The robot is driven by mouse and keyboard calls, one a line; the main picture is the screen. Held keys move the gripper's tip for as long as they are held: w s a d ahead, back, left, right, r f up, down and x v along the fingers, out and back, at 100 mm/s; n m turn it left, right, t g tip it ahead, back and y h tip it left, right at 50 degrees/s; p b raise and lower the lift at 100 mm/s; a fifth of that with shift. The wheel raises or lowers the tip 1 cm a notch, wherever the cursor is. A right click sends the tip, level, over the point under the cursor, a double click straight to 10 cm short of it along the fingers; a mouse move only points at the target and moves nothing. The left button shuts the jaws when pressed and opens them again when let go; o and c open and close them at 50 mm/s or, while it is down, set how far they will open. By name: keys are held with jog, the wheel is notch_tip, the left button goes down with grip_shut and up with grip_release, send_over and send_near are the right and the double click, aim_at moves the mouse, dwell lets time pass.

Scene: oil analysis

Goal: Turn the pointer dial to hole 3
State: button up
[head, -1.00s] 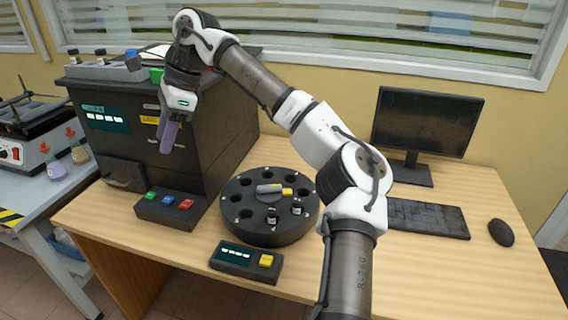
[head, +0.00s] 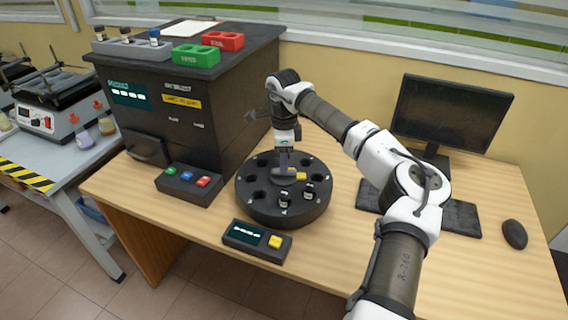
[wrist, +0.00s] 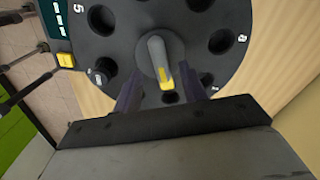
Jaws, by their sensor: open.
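The round black dial base (head: 252,212) stands on the desk with a ring of holes. Its grey pointer with a yellow tip (head: 299,177) lies on the central hub; it also shows in the wrist view (wrist: 158,58), with the yellow end toward my gripper. My gripper (head: 284,170) points down just above the pointer. In the wrist view, my open fingers (wrist: 170,95) straddle the line of the yellow tip, one on each side, apart from it.
A small display box with a yellow button (head: 257,241) is in front. A button box (head: 189,185) and black analyser (head: 185,110) stand left. A keyboard (head: 445,217) lies right, behind my arm.

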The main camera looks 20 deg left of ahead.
aim_at(279, 179)
jog(key=shift+f, duration=1.75)
grip_shut()
